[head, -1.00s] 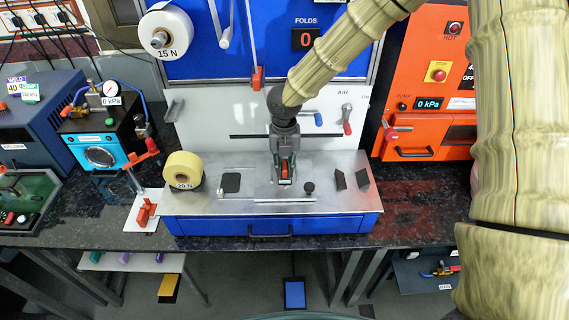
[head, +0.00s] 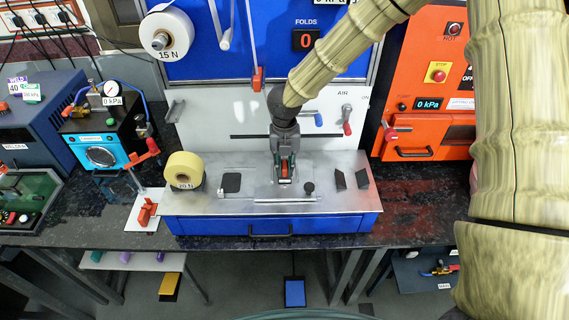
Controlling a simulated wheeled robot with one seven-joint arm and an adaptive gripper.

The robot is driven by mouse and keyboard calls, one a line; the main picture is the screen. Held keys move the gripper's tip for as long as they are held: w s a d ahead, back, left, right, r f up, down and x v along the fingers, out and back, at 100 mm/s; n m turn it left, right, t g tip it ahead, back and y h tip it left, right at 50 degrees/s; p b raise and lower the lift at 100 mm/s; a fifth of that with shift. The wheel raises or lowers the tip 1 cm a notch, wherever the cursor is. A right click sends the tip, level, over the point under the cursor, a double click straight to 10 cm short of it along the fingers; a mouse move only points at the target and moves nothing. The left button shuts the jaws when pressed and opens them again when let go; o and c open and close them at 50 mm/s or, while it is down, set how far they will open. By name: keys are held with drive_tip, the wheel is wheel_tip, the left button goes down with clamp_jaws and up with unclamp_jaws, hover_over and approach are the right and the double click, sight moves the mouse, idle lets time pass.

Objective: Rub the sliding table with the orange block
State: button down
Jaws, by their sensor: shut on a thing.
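My gripper (head: 284,179) points down over the middle of the metal worktop. It is shut on a small orange-red block (head: 284,170), which shows between the dark fingers; the fingers hide most of it. The fingertips are at or just above the metal surface, and I cannot tell whether the block touches it. The sliding table seems to be the flat metal plate (head: 265,195) under and in front of my gripper, with a thin rod along its front edge. Its outline is hard to tell from the worktop.
A yellow 20 N roll (head: 184,170) and a dark pad (head: 231,183) are left of my gripper. A white panel (head: 210,120) with levers stands behind. The front worktop strip is clear.

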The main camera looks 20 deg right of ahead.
drive_tip(key=shift+s+a+f, duration=0.1)
drive_tip(key=shift+s+f, duration=0.1)
drive_tip(key=shift+s, duration=0.2)
drive_tip(key=shift+w, duration=0.15)
drive_tip(key=shift+w+d+r+p, duration=0.1)
drive_tip(key=shift+w+d+p, duration=0.15)
drive_tip(key=shift+w+p, duration=0.2)
drive_tip(key=shift+s, duration=0.1)
drive_tip(key=shift+s+a, duration=0.1)
drive_tip(key=shift+s, duration=0.05)
drive_tip(key=shift+s+a, duration=0.1)
drive_tip(key=shift+s, duration=0.2)
